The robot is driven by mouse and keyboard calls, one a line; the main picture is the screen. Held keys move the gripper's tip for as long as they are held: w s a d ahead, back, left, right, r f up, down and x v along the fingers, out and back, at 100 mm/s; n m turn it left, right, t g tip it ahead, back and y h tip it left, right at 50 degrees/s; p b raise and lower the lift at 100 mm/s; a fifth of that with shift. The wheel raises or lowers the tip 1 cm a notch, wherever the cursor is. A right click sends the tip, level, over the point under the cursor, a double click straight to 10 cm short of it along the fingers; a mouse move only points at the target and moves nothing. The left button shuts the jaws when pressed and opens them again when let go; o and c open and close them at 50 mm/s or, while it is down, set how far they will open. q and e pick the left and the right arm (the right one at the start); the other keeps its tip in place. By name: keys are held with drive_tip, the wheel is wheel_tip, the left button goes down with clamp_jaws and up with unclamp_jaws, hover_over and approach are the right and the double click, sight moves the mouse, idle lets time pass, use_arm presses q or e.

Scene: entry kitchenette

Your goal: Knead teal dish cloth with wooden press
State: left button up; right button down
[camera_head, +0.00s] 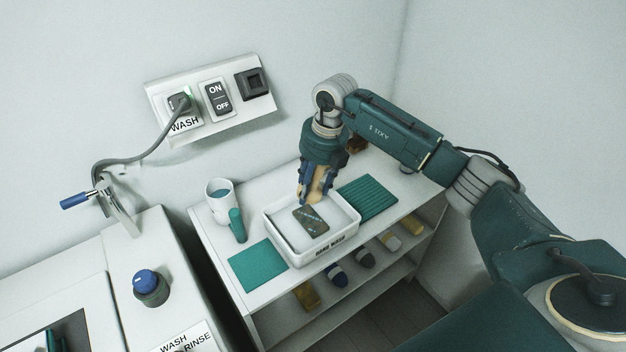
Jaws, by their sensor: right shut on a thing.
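My right gripper (314,190) reaches down from the right over the white basin (325,252) and is shut on a tan wooden piece, which looks like the wooden press (320,183). The press's lower end is at the basin's back part; whether it touches anything is hard to tell. A dark olive, patterned rectangle (311,219) lies in the basin, just in front of the gripper. A flat teal square (258,267), which looks like the dish cloth, lies on the white top left of the basin. My left gripper is not in view.
A ridged teal mat (368,197) lies right of the basin. A white mug (219,200) and a teal cylinder (237,225) stand to the left. Several small items sit on the lower shelf (340,297). A blue-handled tap (100,200) and a blue knob (145,283) are further left.

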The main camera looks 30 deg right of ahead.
drive_tip(key=shift+w+d+f+m, duration=0.15)
drive_tip(key=shift+d+m, duration=0.15)
drive_tip(key=shift+m, duration=0.5)
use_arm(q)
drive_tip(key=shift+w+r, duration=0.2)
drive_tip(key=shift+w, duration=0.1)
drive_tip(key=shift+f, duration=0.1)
use_arm(e)
drive_tip(key=shift+f, duration=0.1)
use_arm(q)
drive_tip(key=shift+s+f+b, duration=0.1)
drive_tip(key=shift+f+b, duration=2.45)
use_arm(e)
drive_tip(key=shift+f, duration=3.65)
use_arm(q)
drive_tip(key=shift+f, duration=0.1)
use_arm(e)
drive_tip(key=shift+f, duration=0.15)
drive_tip(key=shift+f+b, duration=1)
drive_tip(key=shift+f, duration=0.25)
drive_tip(key=shift+r+p, duration=1.05)
drive_tip(key=shift+r, duration=0.35)
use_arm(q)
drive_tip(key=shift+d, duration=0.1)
